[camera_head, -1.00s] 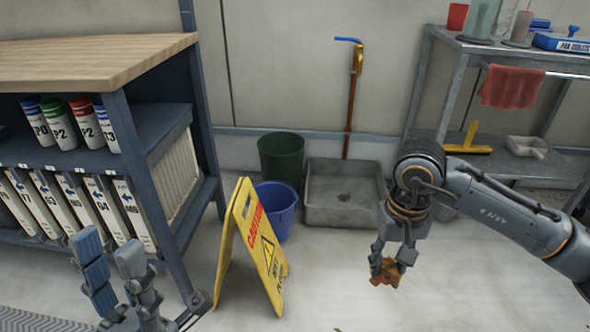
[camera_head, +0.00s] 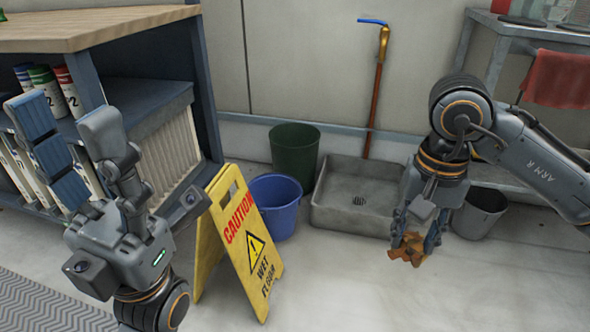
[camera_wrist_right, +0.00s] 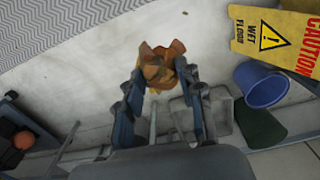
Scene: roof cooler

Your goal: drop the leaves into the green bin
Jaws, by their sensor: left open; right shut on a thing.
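The brown-orange leaves (camera_head: 408,250) are held in my right gripper (camera_head: 420,232), which is shut on them above the floor at the right. They also show between the fingertips in the right wrist view (camera_wrist_right: 162,62). The green bin (camera_head: 294,152) stands against the wall, behind the blue bucket (camera_head: 275,204) and left of the grey floor sink. It also shows in the right wrist view (camera_wrist_right: 258,127). My right gripper is to the right of the bin and nearer to me. My left gripper (camera_head: 70,135) is open and empty, in front of the shelf at the left.
A yellow wet-floor sign (camera_head: 240,242) stands in front of the blue bucket. The floor sink (camera_head: 356,198) lies between the bin and a grey bucket (camera_head: 480,213). The floor in front of the sink is clear.

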